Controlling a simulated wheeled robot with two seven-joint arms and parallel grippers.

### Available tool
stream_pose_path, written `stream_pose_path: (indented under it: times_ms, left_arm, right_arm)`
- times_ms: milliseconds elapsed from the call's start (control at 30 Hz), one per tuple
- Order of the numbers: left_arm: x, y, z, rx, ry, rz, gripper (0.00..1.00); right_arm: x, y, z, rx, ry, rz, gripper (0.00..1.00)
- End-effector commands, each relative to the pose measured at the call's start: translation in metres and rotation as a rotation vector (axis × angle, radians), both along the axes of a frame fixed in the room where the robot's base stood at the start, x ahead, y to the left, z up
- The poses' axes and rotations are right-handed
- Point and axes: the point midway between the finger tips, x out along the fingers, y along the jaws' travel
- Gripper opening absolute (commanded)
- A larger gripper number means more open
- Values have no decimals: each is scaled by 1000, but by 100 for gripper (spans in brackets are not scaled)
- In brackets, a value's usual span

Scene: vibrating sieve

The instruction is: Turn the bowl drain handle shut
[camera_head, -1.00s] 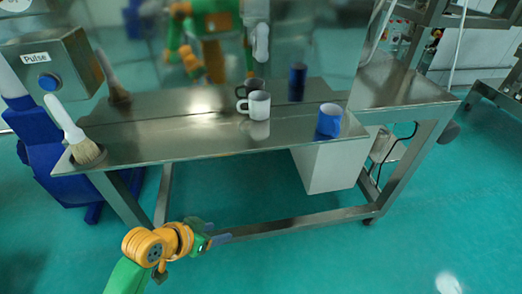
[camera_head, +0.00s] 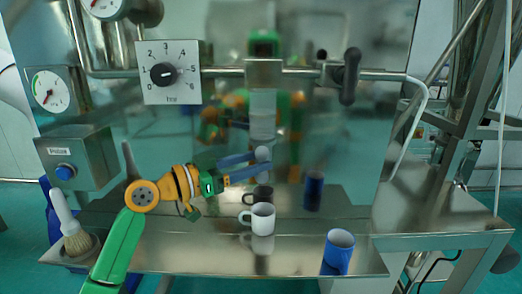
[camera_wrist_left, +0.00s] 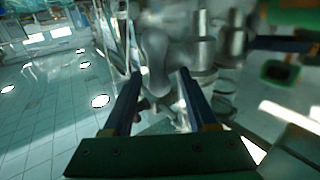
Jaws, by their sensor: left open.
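My left gripper (camera_head: 248,168) reaches in from the left above the bench, with its blue fingers apart. A rounded grey handle (camera_head: 263,154) shows at the fingertips, just below a pale vertical outlet (camera_head: 262,112); I take it for the bowl drain handle. In the left wrist view the grey handle (camera_wrist_left: 157,58) stands upright between and beyond the open fingers of the left gripper (camera_wrist_left: 158,85). Whether a finger touches it I cannot tell. My right gripper is not in view.
A brush (camera_head: 72,230) stands at left. A dial box (camera_head: 170,72) and a black lever (camera_head: 350,76) sit above. The polished back panel mirrors me and the mugs.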

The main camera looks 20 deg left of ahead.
Motion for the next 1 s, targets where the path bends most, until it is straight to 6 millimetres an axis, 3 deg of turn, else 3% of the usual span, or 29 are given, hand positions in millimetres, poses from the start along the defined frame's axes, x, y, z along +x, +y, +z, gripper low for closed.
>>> stream_pose_path:
  times_ms: [33, 333, 500, 567, 833, 1000]
  left_arm:
    - [4, -5, 3, -1, 2, -3, 58]
    - [9, -9, -2, 3, 2, -1, 58]
    - [9, -9, -2, 3, 2, -1, 12]
    - [9, -9, -2, 3, 2, -1, 0]
    - [9, -8, -3, -10, -2, -1, 0]
    - [9, -8, -7, -66, -19, -2, 0]
  right_arm:
    - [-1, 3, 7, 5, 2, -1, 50]
    - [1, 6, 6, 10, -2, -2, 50]
    - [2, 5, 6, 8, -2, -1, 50]
    - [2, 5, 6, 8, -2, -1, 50]
    - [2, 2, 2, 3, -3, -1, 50]
    - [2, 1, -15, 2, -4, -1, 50]
